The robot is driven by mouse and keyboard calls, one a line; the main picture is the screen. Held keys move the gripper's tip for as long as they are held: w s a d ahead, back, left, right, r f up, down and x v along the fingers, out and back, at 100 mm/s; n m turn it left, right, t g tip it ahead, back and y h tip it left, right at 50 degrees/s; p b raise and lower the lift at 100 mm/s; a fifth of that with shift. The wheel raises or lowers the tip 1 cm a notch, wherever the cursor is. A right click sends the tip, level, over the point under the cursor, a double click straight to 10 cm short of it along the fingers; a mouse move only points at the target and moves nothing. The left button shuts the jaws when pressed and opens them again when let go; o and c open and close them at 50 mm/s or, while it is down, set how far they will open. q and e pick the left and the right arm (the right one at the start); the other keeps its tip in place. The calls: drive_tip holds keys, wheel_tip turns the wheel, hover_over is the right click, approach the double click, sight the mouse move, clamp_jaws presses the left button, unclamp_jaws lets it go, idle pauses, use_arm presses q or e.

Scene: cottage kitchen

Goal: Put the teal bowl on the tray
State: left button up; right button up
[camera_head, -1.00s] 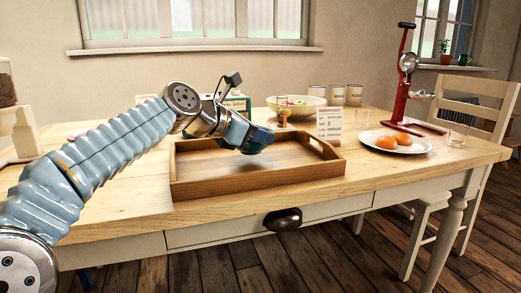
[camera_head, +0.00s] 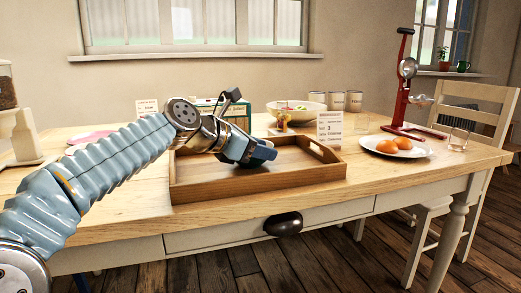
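The wooden tray (camera_head: 255,185) lies on the table near its front edge, with its low walls and a handle slot at the right end. My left gripper (camera_head: 261,153) reaches in from the left and hangs low over the middle of the tray. Its fingers point right and down, and I cannot make out whether they are open or shut. I cannot make out the teal bowl now; the gripper may hide it. The right part of the tray floor looks bare. My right gripper is not in view.
A printed card (camera_head: 329,129) stands behind the tray's right end. A white plate with orange fruit (camera_head: 394,148), a glass (camera_head: 458,139) and a red press (camera_head: 402,90) are to the right. A pale bowl (camera_head: 300,109) and several canisters (camera_head: 337,101) stand behind.

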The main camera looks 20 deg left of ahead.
use_arm(q)
drive_tip(key=p+v, duration=0.1)
drive_tip(key=v, duration=1.1)
